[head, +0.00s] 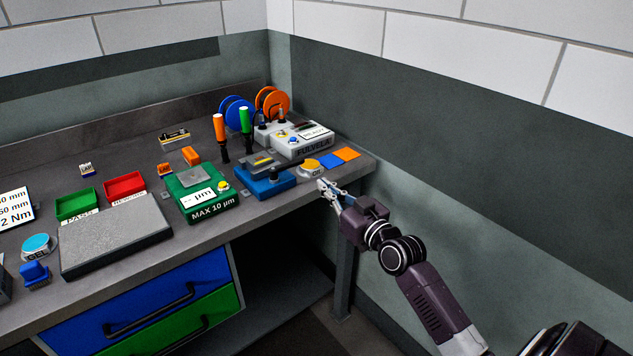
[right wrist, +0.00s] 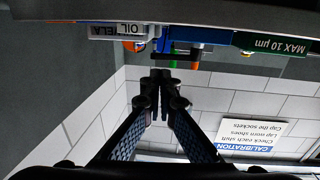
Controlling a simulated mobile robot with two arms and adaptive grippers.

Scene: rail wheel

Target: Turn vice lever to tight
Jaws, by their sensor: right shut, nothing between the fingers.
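The small blue vice (head: 266,188) sits near the front edge of the bench, toward its right end. Its dark lever (head: 291,163) appears to stick out to the right from the top of the vice. My right gripper (head: 321,184) is just right of the vice, at the bench's front edge, apart from the lever. Its fingers are closed together and empty. In the right wrist view, which is upside down, the closed fingertips (right wrist: 158,78) lie close to the dark lever bar and the blue vice body (right wrist: 187,33). My left gripper is not in view.
A white pot with a yellow top marked OIL (head: 311,168) stands right beside the vice. A green gauge block (head: 207,203) is to its left. The floor side is free.

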